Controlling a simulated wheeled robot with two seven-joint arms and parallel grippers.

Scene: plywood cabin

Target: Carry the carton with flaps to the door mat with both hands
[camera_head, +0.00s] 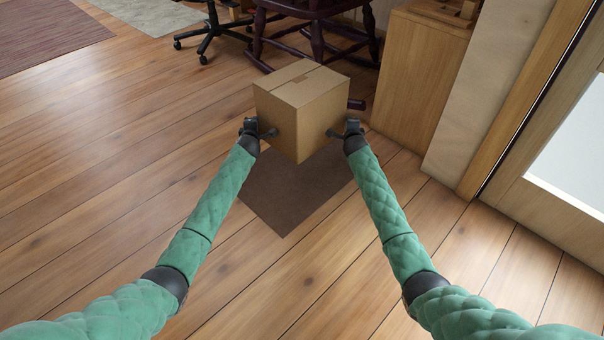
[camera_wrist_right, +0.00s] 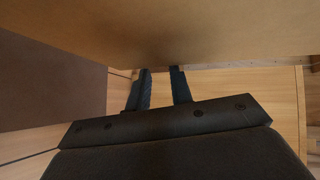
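The brown carton (camera_head: 298,110) is in the head view, between my two hands, with its top flaps folded shut. It appears raised above the dark brown door mat (camera_head: 285,195), hiding the mat's far part. My left gripper (camera_head: 264,132) is against the carton's left side; its finger spacing is unclear. My right gripper (camera_head: 342,132) is at the carton's right side. In the right wrist view its two dark fingers (camera_wrist_right: 162,88) stand apart, with the carton (camera_wrist_right: 160,30) filling the top and the mat (camera_wrist_right: 50,85) at left. Where the fingertips meet the carton is hidden.
A dark wooden chair (camera_head: 318,40) and an office chair's wheeled base (camera_head: 212,35) stand behind the carton. A wooden cabinet (camera_head: 415,80) and a glazed door (camera_head: 570,160) are at right. Open plank floor (camera_head: 110,130) lies at left.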

